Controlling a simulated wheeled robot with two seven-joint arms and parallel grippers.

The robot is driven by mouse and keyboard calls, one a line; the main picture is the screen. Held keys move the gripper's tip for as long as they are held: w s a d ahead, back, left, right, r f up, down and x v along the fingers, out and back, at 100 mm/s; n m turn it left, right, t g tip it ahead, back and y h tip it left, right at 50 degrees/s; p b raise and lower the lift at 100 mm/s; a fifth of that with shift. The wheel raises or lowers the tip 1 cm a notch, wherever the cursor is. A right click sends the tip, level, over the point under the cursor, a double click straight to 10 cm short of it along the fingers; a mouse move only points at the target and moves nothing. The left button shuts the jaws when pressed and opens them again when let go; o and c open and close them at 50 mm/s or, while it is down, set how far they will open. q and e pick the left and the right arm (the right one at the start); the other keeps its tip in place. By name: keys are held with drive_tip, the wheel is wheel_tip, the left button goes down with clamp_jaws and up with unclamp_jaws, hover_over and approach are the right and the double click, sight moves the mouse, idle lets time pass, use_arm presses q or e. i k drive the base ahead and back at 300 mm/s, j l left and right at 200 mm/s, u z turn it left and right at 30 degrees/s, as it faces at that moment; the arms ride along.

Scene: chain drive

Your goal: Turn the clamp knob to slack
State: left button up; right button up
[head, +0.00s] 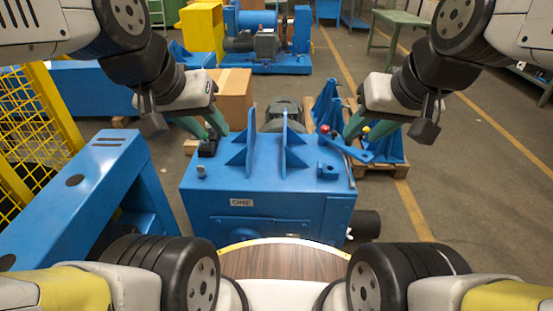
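A blue machine (270,188) labelled "ONE" stands in front of me with two upright plates on its top. A small red knob (325,129) and a yellow knob (366,129) show near its right end. I cannot tell which of these is the clamp knob. My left gripper (214,134) is over the left end, fingers apart, beside the dark block. My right gripper (357,141) is over the right end, fingers apart around or near the yellow knob; contact is unclear.
A blue bar (346,146) lies slanted across the machine's right end. A cardboard box (235,93) stands behind on the left. Blue brackets on a pallet (383,175) stand behind right. A blue beam (80,195) and yellow fence (40,125) are at left. Floor at right is free.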

sight(325, 129)
drive_tip(key=i+j, duration=0.2)
drive_tip(key=i, duration=0.35)
drive_tip(key=i+j+u, duration=0.1)
drive_tip(key=i, duration=0.45)
drive_tip(key=j, duration=0.1)
